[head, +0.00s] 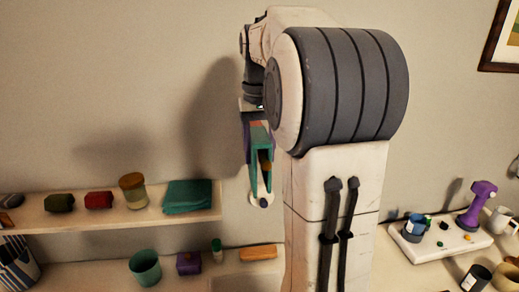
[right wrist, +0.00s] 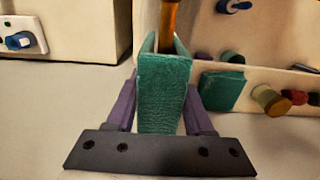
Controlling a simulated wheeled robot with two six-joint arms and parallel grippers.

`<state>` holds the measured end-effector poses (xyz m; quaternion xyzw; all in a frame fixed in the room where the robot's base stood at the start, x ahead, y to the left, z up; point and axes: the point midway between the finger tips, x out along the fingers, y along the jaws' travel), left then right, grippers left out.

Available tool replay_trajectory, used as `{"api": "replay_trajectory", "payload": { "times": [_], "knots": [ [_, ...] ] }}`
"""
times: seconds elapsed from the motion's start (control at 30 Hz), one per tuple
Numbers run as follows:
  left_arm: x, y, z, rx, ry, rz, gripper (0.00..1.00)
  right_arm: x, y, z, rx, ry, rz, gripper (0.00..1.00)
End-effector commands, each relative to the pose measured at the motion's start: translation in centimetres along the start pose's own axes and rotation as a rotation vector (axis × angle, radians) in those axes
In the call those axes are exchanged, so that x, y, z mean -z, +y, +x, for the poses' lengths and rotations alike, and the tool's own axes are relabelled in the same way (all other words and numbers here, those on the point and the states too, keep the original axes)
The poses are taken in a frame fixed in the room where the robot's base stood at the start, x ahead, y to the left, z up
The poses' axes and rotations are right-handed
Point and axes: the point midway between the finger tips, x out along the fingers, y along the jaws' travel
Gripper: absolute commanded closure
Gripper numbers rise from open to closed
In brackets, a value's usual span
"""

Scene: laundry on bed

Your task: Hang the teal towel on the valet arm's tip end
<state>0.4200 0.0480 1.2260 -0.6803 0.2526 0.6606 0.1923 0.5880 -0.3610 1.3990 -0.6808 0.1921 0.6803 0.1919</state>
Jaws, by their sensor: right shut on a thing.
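My right gripper (head: 258,125) is high against the wall in the head view, pointing down. In the right wrist view its purple fingers (right wrist: 162,105) are shut on a folded teal towel (right wrist: 163,90). The towel hangs in two layers, also seen in the head view (head: 254,165). A brown-orange rod (right wrist: 170,18), perhaps the valet arm, shows at the towel's open fold; it also appears between the layers in the head view (head: 265,160). A pale piece with a dark round end (head: 262,200) lies just below. I cannot tell whether towel and rod touch. My left gripper is not in view.
A wall shelf (head: 100,223) at left holds a folded teal cloth (head: 187,196), a jar (head: 132,190) and small blocks. A lower surface holds a teal cup (head: 145,267) and a purple box (head: 188,262). A white tray (head: 440,242) stands at right.

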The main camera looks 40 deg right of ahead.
Motion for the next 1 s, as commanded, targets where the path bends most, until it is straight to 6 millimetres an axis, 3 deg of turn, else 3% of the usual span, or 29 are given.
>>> {"api": "replay_trajectory", "payload": {
  "times": [0.37, 0.4, 0.5, 0.83, 1.0],
  "knots": [
    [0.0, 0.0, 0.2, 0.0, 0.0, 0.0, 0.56, 0.0, 0.0, 0.3, 0.0, 0.0, 0.0, 1.0],
    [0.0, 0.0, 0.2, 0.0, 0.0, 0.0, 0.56, 0.0, 0.0, 0.2, 0.0, 0.0, 0.0, 0.44],
    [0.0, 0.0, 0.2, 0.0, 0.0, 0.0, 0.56, 0.0, 0.0, 0.3, 0.0, 0.0, 0.0, 0.13],
    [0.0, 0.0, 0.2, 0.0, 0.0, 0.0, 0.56, 0.0, 0.0, 0.1, 0.0, 0.0, 0.0, 0.13],
    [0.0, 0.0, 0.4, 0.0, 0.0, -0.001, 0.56, 0.1, 0.0, -1.7, 0.0, 0.004, 0.0, 0.13]
  ]
}}
